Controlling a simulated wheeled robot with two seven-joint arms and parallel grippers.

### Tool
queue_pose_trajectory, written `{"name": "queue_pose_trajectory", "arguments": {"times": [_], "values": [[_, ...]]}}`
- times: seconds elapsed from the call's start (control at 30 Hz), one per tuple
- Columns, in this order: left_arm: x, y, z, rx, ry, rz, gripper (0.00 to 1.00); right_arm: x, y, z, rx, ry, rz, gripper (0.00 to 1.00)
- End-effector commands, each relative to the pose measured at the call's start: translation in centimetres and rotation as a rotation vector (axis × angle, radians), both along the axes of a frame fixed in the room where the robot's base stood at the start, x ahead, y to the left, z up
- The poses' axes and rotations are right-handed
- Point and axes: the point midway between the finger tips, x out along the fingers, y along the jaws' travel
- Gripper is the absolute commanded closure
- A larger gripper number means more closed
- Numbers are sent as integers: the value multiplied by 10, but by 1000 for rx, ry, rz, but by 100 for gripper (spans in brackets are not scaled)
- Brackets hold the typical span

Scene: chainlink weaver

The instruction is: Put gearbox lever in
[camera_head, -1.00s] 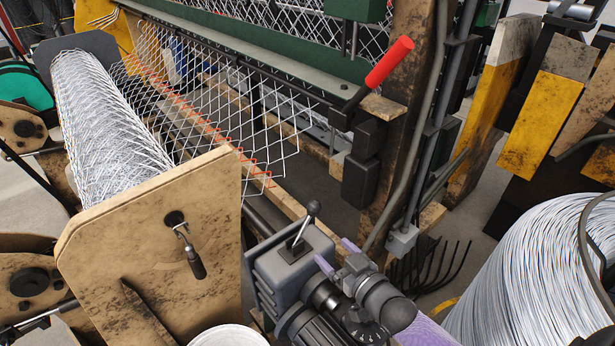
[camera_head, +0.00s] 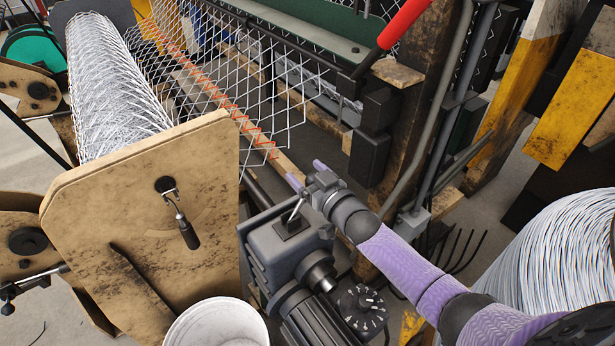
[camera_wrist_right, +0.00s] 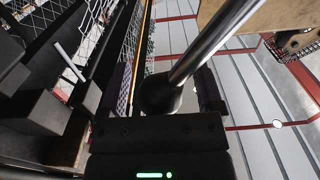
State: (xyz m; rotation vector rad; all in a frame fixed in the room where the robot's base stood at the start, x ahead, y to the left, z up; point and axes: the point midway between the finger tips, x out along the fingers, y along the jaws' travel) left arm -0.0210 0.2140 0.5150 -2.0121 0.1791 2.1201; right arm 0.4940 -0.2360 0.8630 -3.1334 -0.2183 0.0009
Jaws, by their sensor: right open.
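The gearbox lever (camera_head: 296,211) is a short metal rod rising from the top of a grey gearbox (camera_head: 272,250) in the head view. Its upper end is hidden behind my right gripper (camera_head: 306,173). In the right wrist view the lever shows as a bright rod (camera_wrist_right: 213,45) ending in a black knob (camera_wrist_right: 160,95). The knob lies between the two spread purple fingers of my right gripper (camera_wrist_right: 164,90), with room visible on its right side. The gripper is open; I cannot tell whether it touches the knob. My left gripper is not in view.
A tan, stained panel (camera_head: 130,230) with a small crank (camera_head: 182,222) stands left of the gearbox. A white bucket (camera_head: 215,325) is at the front. A red-handled lever (camera_head: 402,24) is above right. A wire coil (camera_head: 570,260) is on the right.

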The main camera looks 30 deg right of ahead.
Motion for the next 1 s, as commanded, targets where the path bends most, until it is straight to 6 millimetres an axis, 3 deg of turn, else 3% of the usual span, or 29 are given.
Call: {"name": "queue_pose_trajectory", "arguments": {"times": [0.17, 0.57, 1.0], "values": [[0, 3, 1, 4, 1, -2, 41, 0, 0, 1, 0, 0, 0, 16], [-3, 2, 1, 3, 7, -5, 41, 0, 0, 0, 0, 0, 0, 98], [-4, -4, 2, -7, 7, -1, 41, 0, 0, 1, -9, -1, 0, 100]]}}
